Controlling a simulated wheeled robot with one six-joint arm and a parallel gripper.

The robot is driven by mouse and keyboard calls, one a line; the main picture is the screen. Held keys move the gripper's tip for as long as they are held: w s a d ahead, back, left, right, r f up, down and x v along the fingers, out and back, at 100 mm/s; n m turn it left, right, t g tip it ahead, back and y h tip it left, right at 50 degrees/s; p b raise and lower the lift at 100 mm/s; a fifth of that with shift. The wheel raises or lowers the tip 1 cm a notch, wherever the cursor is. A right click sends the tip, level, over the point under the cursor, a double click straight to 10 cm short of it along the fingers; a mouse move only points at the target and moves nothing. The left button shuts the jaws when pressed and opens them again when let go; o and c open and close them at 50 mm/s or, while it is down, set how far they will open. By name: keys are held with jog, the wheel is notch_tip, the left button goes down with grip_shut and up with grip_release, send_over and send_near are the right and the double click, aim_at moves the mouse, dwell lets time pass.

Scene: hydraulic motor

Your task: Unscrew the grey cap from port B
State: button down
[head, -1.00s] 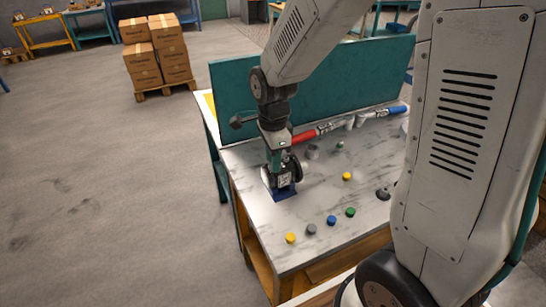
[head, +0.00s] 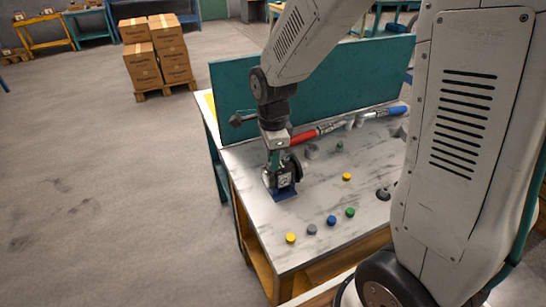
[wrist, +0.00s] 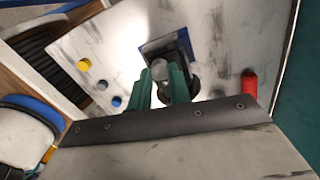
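The hydraulic motor (head: 284,181), a dark block with a pale label, stands on a blue plate (head: 287,195) near the left end of the bench. My gripper (head: 275,160) points straight down onto the motor's top. In the wrist view my gripper's two green fingers (wrist: 160,80) stand on either side of a grey round cap (wrist: 160,70) on the motor. The frames do not clearly show whether the fingers touch it. In the head view the fingers and wrist hide this cap. Port letters are too small to read.
Loose yellow (head: 291,238), grey (head: 312,229), blue (head: 332,220) and green (head: 350,212) caps lie along the bench's front. Another yellow cap (head: 346,177) lies mid-bench. A red hose end (head: 304,137) and a blue one (head: 398,110) lie before the teal back panel (head: 320,80).

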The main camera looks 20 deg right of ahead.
jog(key=n, duration=0.5)
jog(key=shift+n, duration=0.4)
jog(key=n, duration=0.4)
jog(key=shift+r, duration=0.1)
jog(key=c, duration=1.5)
grip_release()
